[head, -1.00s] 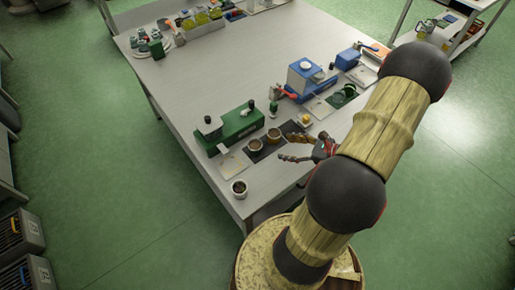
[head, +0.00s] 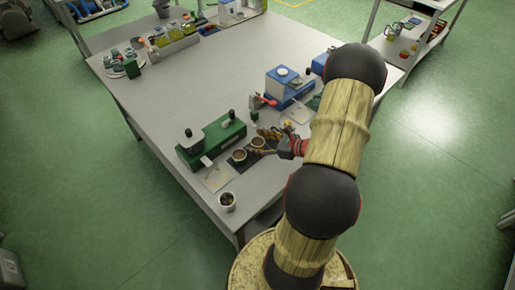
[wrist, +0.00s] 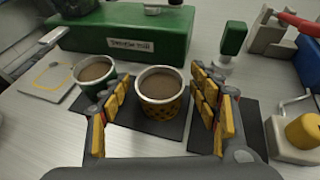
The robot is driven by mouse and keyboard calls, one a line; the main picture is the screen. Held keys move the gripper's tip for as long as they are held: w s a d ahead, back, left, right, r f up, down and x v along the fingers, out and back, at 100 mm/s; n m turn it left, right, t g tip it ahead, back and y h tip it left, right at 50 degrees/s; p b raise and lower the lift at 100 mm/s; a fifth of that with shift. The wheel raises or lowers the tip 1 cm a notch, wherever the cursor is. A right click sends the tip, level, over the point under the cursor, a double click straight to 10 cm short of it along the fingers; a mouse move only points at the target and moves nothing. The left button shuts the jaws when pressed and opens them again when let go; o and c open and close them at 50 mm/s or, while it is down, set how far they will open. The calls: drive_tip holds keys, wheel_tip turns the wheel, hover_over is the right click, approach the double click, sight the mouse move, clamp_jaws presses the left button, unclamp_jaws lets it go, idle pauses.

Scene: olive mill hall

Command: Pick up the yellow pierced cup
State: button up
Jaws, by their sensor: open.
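The yellow pierced cup (wrist: 160,108) stands upright on a dark mat in the wrist view. It has a pale metal rim, a yellow-and-black patterned wall and brown contents. My gripper (wrist: 163,84) is open, with one yellow-padded finger on each side of this cup. A gap shows between the cup and each finger; I see no contact. In the head view the cup (head: 258,143) is beside my gripper (head: 271,141), partly hidden by it. A similar green cup (wrist: 94,70) stands to its left, close to the left finger.
A green box with a label (wrist: 130,30) stands behind the cups. A green-handled tool (wrist: 231,45) is at the back right, and a small white holder with a yellow knob (wrist: 302,130) is at the right. A plant pot (head: 227,201) stands near the table's front corner.

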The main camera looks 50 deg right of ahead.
drive_tip(key=shift+c, duration=1.4)
drive_tip(key=c, duration=1.1)
drive_tip(key=shift+r, duration=0.1)
